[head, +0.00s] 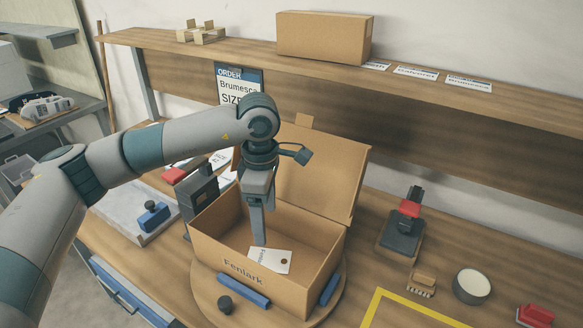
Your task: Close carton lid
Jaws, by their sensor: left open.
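The open carton (225,262), marked "Fenlark", stands on a round turntable (208,286) on the bench. Its lid (325,178) is raised at the back and leans away from the opening, with a small tab at its top. A white tag (276,262) with a dark dot lies inside. My left gripper (259,240) points straight down into the carton's opening, in front of the lid, with its fingertips close to the tag. I cannot tell whether they touch it. The gripper holds nothing that I can see. My right gripper is not in view.
Blue blocks (243,291) sit around the carton on the turntable. A red and black device (404,228), a brush (421,285) and a round white-topped tin (471,285) stand to the right. A shelf above holds a closed box (323,37). Yellow tape marks a bare area at the front right.

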